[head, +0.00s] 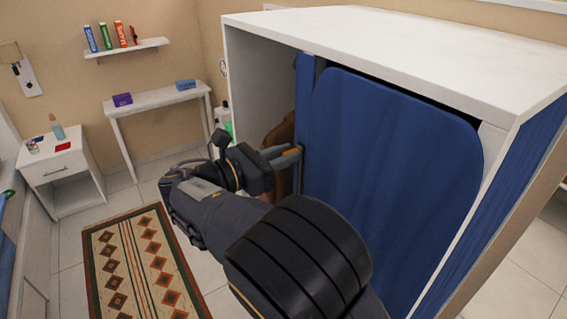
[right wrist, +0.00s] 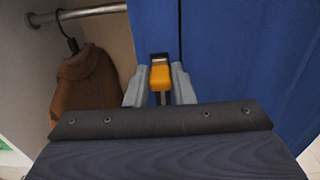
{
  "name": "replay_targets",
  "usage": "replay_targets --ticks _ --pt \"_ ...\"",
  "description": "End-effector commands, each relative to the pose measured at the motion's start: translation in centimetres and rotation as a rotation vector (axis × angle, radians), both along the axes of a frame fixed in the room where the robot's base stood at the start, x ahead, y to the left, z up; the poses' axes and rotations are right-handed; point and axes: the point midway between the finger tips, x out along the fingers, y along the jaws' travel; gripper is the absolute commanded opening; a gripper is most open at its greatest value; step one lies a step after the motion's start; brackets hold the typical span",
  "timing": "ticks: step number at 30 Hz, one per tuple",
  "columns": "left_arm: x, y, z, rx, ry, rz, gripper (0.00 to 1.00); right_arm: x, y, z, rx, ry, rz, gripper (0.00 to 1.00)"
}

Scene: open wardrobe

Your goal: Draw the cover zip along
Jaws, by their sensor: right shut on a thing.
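The blue cover (head: 390,150) hangs as a large panel across the front of the white wardrobe, with a narrower blue strip (head: 304,85) at its left edge. In the right wrist view the blue cloth (right wrist: 240,60) fills the right side. My right gripper (head: 294,154) is at the cover's left edge. In the right wrist view its grey fingers are shut on an orange zip pull (right wrist: 161,76), which sits between them at the cloth's edge. The lower part of the zip is hidden behind my gripper. My left gripper is not in view.
The wardrobe (head: 400,30) is open at the left of the cover. Inside, a brown garment (right wrist: 88,85) hangs from a rail (right wrist: 95,12). A white side table (head: 155,102), a nightstand (head: 62,170) and a patterned rug (head: 140,265) are to the left.

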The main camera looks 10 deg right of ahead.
Motion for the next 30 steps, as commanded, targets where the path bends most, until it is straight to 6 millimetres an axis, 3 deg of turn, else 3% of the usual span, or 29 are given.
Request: replay_targets --ticks 9,10,15,24,30 --pt "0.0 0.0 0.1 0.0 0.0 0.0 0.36 0.1 0.0 0.7 -0.005 -0.01 0.002 0.0" --pt "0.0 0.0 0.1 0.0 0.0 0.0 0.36 0.1 0.0 0.7 -0.004 -0.011 0.002 0.23" --pt "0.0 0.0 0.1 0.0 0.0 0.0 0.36 0.0 0.0 0.6 -0.003 -0.009 0.001 0.44" --pt "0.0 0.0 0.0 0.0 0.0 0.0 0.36 0.0 0.2 0.4 -0.003 -0.006 0.002 0.44" --pt "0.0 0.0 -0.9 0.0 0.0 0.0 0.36 -0.9 2.8 0.2 -0.003 -0.007 0.005 0.44"
